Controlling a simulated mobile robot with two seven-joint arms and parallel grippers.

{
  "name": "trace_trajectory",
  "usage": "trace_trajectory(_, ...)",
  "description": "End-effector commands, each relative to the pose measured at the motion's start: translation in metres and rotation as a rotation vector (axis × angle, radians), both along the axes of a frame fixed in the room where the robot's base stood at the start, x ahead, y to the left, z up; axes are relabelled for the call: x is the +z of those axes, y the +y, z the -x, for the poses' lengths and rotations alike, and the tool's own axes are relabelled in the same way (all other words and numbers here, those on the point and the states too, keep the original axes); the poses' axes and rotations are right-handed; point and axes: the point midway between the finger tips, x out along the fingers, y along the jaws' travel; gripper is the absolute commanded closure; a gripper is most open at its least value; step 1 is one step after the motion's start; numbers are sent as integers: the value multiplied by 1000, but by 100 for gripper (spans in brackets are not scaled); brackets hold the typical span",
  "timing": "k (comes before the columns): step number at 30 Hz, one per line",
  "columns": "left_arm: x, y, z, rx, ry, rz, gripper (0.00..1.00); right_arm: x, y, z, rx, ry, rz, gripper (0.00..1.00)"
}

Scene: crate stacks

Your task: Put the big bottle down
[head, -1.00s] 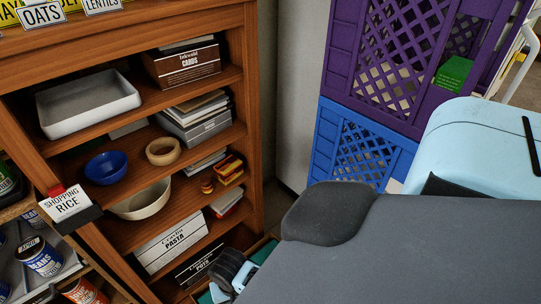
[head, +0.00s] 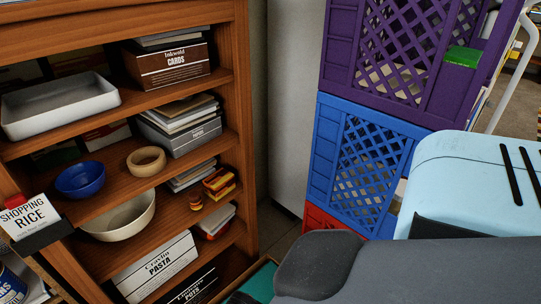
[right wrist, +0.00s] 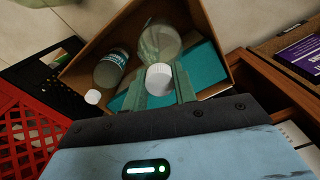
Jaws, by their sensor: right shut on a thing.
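In the right wrist view my right gripper (right wrist: 158,88) is shut on the big bottle (right wrist: 160,42), a clear bottle with a white cap, held near the cap. The bottle's body extends away from the fingers over or into an open brown box (right wrist: 212,30) with a teal bottom. I cannot tell whether the bottle touches the box's bottom. A smaller bottle (right wrist: 112,68) with a teal label and white cap is beside it on the left. In the head view my right arm covers the lower right and hides the right gripper and bottle. My left gripper is not in view.
A wooden shelf (head: 246,110) with bowls, boxes and a tray stands at the left of the head view. Purple (head: 335,50), blue (head: 325,150) and red (head: 318,217) crates are stacked behind my right arm. The red crate (right wrist: 35,140) is close to the brown box in the wrist view.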

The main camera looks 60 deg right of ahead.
Motion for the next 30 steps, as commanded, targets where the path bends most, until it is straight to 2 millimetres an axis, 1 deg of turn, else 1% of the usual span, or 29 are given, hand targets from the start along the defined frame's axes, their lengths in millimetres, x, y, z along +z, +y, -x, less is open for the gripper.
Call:
trace_trajectory(2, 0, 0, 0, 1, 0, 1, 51, 0, 0, -2, 0, -6, -1, 100)
trace_trajectory(4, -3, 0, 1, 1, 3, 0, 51, -6, 0, -2, 0, -4, 0, 100)
trace_trajectory(12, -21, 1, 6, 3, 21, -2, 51, -47, 0, -1, 0, -1, -1, 100)
trace_trajectory(15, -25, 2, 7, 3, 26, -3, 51, -56, 0, -1, -1, -3, 0, 100)
trace_trajectory(18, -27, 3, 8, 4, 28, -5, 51, -61, 0, -2, 0, -3, 0, 100)
trace_trajectory(25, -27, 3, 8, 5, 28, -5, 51, -63, 0, -2, 0, -4, -1, 100)
trace_trajectory(28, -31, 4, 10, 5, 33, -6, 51, -70, 0, -2, 0, -4, -1, 100)
trace_trajectory(30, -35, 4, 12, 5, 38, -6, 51, -79, 0, -1, 0, -1, 0, 100)
